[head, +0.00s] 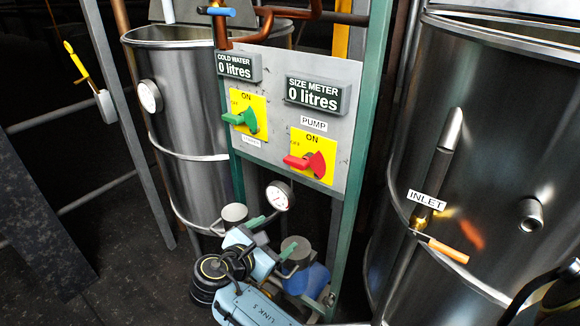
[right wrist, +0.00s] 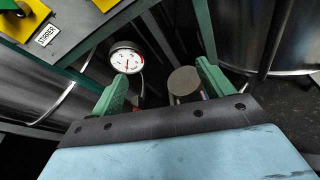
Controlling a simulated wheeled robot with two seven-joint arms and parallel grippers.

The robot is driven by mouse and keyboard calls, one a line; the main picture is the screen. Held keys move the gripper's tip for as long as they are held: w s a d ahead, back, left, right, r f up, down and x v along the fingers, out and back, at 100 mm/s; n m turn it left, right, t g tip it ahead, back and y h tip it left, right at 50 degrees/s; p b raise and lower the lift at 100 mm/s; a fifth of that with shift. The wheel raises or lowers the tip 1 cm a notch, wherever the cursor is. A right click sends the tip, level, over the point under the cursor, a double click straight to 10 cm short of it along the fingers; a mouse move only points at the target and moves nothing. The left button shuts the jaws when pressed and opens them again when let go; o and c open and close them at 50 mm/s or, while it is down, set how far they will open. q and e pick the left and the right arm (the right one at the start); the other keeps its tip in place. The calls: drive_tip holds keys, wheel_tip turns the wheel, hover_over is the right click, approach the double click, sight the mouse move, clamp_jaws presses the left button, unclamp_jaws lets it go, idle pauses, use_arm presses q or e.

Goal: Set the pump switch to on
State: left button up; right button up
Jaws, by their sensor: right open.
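The pump switch (head: 308,162) is a red knob on a yellow plate, under the PUMP label on the grey control panel (head: 275,132). Its handle points left, toward the OFF mark, with ON above it. My right gripper (head: 271,232) is open and empty, below the panel and clear of the knob. In the right wrist view its two green fingers (right wrist: 165,85) are spread apart, with a gauge and a round cap beyond them. The red knob does not show in the right wrist view. My left gripper is not in view.
A green stirrer switch (head: 241,118) sits left of the pump switch, also pointing left. A pressure gauge (head: 279,196) stands near my right gripper. Steel tanks flank the panel, the right one (head: 500,130) with an inlet pipe. Two displays (head: 318,95) (head: 238,68) read 0 litres.

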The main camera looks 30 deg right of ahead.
sight(293, 165)
drive_tip(key=w+a+r+n+h, duration=0.2)
drive_tip(key=w+r+n+h, duration=0.15)
drive_tip(key=r, duration=0.75)
drive_tip(key=shift+m+t, duration=0.3)
drive_tip(key=shift+m, duration=0.05)
drive_tip(key=p+x, duration=0.2)
drive_tip(key=x, duration=1)
drive_tip(key=shift+d+p, duration=0.3)
drive_tip(key=shift+d, duration=0.15)
drive_tip(key=shift+c, duration=0.3)
drive_tip(key=c, duration=0.9)
